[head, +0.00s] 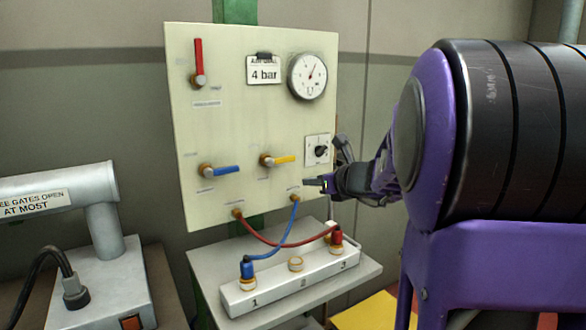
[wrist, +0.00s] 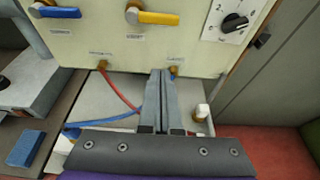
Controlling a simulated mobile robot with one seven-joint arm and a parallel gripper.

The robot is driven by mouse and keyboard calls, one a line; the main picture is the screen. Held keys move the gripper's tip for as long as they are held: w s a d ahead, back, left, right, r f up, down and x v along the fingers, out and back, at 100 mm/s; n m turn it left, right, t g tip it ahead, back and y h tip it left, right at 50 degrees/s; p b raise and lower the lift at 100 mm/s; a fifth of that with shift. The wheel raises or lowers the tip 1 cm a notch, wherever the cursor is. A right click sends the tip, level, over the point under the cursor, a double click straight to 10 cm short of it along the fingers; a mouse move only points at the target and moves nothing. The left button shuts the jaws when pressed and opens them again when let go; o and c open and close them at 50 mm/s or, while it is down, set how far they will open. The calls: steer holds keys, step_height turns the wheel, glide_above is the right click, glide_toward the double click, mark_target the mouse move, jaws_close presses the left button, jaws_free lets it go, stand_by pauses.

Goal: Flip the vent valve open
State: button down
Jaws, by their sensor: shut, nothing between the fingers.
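The cream panel (head: 235,115) carries three lever valves. A red lever (head: 199,62) at upper left stands vertical. A blue lever (head: 222,170) at lower left and a yellow lever (head: 283,160) to its right lie about horizontal, handles pointing right. The blue lever (wrist: 58,12) and yellow lever (wrist: 158,17) also show at the top of the wrist view. Labels are too small to read, so I cannot tell which is the vent valve. My gripper (head: 308,183) is shut and empty, below and right of the yellow lever; it also shows in the wrist view (wrist: 161,73).
A gauge (head: 307,76), a "4 bar" sign (head: 264,69) and a black knob (head: 320,151) sit on the panel. Red (head: 272,239) and blue (head: 285,238) hoses run from panel ports to a numbered manifold (head: 285,283) on a shelf below. A grey pipe fixture (head: 104,230) stands left.

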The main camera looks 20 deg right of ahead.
mark_target(280, 160)
steer(key=w+a+p, duration=0.1)
steer(key=w, duration=0.8)
steer(key=shift+w+a+r, duration=0.15)
steer(key=shift+a+r, duration=0.2)
steer(key=shift+a, duration=0.05)
steer(key=shift+w, duration=0.1)
steer(key=shift+r+n, duration=0.15)
steer(key=shift+n, duration=0.15)
